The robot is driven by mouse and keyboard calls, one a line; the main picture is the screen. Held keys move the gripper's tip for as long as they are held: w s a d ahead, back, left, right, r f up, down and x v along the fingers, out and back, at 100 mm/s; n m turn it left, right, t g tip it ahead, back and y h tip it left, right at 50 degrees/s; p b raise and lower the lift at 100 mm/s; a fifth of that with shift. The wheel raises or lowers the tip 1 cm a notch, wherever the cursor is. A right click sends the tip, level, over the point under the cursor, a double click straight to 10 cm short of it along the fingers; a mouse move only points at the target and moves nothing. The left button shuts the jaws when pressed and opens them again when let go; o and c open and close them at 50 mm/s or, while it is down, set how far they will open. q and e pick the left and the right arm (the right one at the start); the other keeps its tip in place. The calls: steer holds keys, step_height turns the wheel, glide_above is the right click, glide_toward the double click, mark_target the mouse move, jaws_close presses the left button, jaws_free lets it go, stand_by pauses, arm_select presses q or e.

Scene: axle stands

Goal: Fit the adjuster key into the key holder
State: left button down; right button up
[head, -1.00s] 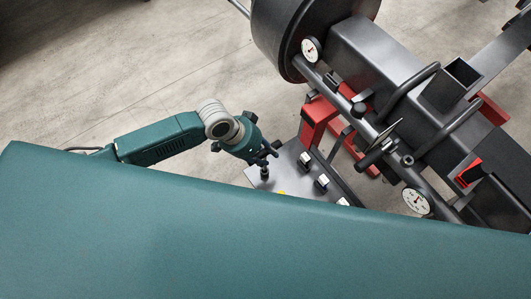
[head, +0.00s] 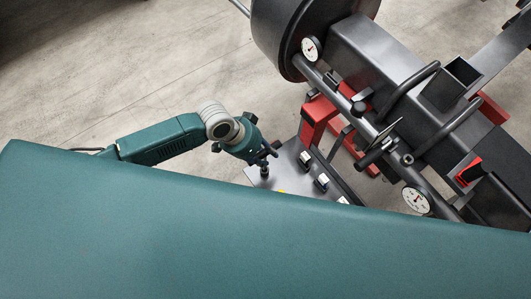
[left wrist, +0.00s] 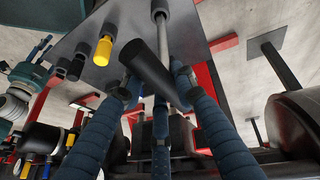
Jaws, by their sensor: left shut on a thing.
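My left gripper (head: 262,158) is low over the grey panel (head: 258,181) in the head view. In the left wrist view its blue fingers (left wrist: 158,95) are shut on a dark bar, which looks like the handle of the adjuster key (left wrist: 148,72). A silvery shaft (left wrist: 162,40) runs from behind this bar over the panel. I cannot pick out the holder for certain. A teal arm with blue fingers (left wrist: 38,50), likely my right, shows far left; its jaw state is unclear.
The panel carries a yellow piece (left wrist: 103,50) and several dark sockets. A red stand (head: 318,115) and a large dark axle with dials (head: 310,49) are close to the right. Bare floor (head: 110,80) lies left. My teal body hides the panel's near part.

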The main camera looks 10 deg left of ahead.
mark_target(264, 159)
arm_select(q)
steer(key=shift+f+b, duration=1.1)
steer(key=shift+f, duration=0.8)
steer(key=c, duration=1.3)
jaws_free()
steer(key=v, duration=1.2)
